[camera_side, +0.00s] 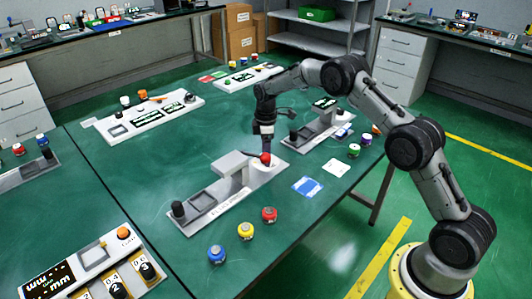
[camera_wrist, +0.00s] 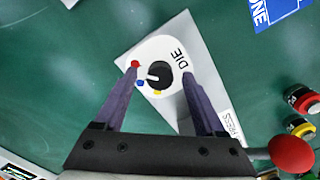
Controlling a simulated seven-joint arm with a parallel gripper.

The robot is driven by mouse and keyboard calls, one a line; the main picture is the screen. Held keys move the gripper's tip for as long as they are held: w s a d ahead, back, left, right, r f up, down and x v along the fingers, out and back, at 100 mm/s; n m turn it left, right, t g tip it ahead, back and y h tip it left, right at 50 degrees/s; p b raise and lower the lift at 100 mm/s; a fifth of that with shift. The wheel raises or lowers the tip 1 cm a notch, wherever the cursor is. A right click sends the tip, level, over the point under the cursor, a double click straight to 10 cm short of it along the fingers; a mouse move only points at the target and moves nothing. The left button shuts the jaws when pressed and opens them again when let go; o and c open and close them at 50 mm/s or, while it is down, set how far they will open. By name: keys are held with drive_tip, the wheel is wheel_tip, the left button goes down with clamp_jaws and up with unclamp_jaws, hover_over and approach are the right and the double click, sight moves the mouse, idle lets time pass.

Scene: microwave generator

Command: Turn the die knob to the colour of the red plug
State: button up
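The black die knob (camera_wrist: 160,74) sits on a white dial marked DIE in the wrist view. Its white pointer line faces left, roughly between the red dot (camera_wrist: 135,65) and the blue dot (camera_wrist: 140,83); a yellow dot (camera_wrist: 157,92) is below. My gripper (camera_wrist: 159,73) is open, with one finger on each side of the knob; I cannot tell whether they touch it. In the side view my gripper (camera_side: 266,150) points down over the press station, hiding the knob. A red plug (camera_side: 269,214) stands on the table and also shows in the wrist view (camera_wrist: 304,99).
A yellow plug (camera_side: 246,231) and blue plug (camera_side: 217,253) stand near the red one. A red ball on a rod (camera_wrist: 292,155) is at lower right in the wrist view. Blue and white cards (camera_side: 307,186) lie right of the station (camera_side: 215,207). Open table lies left.

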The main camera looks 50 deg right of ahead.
wheel_tip(320, 180, up, 14)
idle(0.7)
